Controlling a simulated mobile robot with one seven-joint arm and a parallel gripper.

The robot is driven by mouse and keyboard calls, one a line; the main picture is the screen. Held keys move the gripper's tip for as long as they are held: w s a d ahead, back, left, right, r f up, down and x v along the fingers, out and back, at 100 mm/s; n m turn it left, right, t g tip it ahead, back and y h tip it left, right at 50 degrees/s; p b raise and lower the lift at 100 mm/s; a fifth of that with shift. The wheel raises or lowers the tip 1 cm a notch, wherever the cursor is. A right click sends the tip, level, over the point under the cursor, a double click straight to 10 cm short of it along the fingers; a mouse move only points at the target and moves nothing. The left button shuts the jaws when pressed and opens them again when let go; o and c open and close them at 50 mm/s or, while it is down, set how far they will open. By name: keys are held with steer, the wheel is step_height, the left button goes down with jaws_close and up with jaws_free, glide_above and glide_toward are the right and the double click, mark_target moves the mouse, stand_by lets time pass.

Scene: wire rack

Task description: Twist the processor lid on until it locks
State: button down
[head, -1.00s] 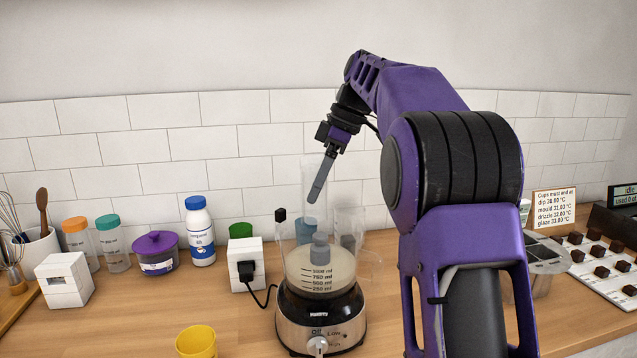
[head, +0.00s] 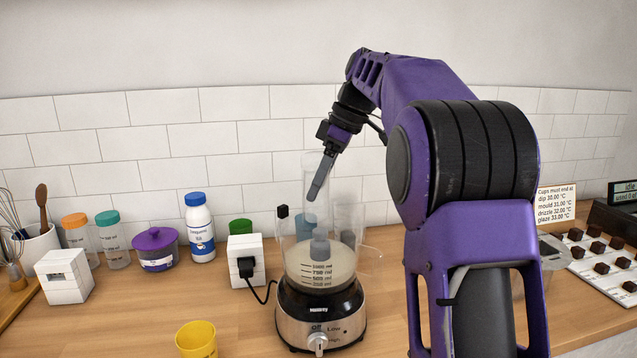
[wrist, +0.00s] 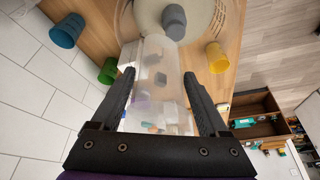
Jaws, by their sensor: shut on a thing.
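The food processor stands on the counter, with a black and steel base (head: 320,315) and a clear bowl (head: 298,255) holding pale contents around a grey hub (head: 320,244). The clear lid's feed tube (head: 310,165) rises above the bowl and is faint against the tiles. My gripper (head: 316,192) is shut on this tube, coming down from the upper right. In the wrist view the tube (wrist: 158,85) lies between both fingers, with the grey hub (wrist: 174,22) beyond it. The lid's rim is too transparent to tell whether it is seated or locked.
A yellow cup (head: 196,339) stands front left of the processor. A white socket block (head: 243,255) with a plug and cord is close at its left. A white bottle (head: 199,230) and purple pot (head: 155,248) stand further left. My arm covers the counter at right.

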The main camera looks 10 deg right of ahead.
steer(key=m, duration=0.2)
steer(key=m+t+h, duration=0.1)
steer(key=m, duration=0.1)
steer(key=d+m+t+b, duration=0.1)
steer(key=m, duration=0.1)
steer(key=shift+s, duration=0.35)
steer(key=shift+c, duration=1.6)
jaws_free()
steer(key=shift+d+m+h, duration=0.1)
steer(key=shift+m+h, duration=0.3)
steer(key=shift+m, duration=0.3)
steer(key=o, duration=0.3)
steer(key=p+v, duration=0.4)
steer(key=v, duration=1.3)
steer(key=shift+s+d+r, duration=0.1)
steer(key=shift+s+r, duration=0.05)
